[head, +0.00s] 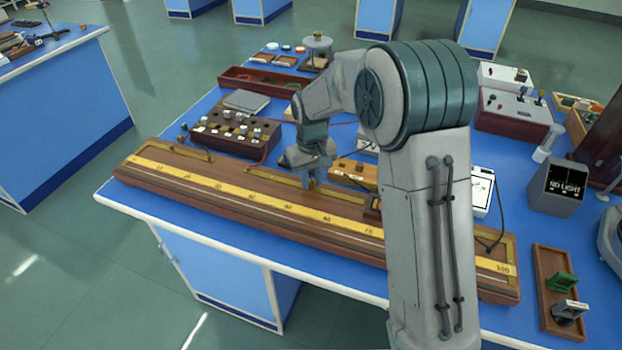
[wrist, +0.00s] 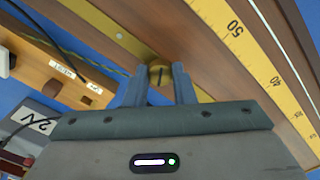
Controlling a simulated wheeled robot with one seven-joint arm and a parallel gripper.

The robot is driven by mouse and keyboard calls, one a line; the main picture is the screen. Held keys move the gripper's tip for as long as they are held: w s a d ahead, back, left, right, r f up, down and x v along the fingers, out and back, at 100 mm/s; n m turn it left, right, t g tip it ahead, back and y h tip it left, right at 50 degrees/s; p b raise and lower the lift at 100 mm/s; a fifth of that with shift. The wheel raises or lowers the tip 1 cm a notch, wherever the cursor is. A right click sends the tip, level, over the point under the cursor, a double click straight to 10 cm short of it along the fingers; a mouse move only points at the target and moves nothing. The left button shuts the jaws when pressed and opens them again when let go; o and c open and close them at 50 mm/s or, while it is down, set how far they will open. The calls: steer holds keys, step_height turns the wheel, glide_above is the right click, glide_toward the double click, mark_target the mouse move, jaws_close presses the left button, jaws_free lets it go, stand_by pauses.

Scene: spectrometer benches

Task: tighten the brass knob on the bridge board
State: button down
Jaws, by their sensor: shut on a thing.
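The bridge board (head: 215,198) is a long wooden board with a yellow numbered scale, lying along the front edge of the blue bench. My gripper (head: 310,182) reaches down over the board's rear side, near its middle. In the wrist view, the brass knob (wrist: 160,75) sits on a brass strip (wrist: 115,38) with a dark slot across its top. My gripper (wrist: 159,90) is shut on the knob, one finger on each side. In the head view the knob is hidden by my gripper. The yellow scale (wrist: 258,60) also shows in the wrist view.
A dark box with several knobs (head: 230,133) stands behind the board at left. A small wooden block with labels (wrist: 65,70) and a dark cable lie close beside the gripper.

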mark_target(312, 180)
steer(key=m, duration=0.6)
steer(key=shift+w+r, duration=0.1)
steer(key=shift+r, duration=0.05)
steer(key=shift+m, duration=0.3)
steer(key=c, duration=1.2)
jaws_free()
step_height(312, 180, up, 14)
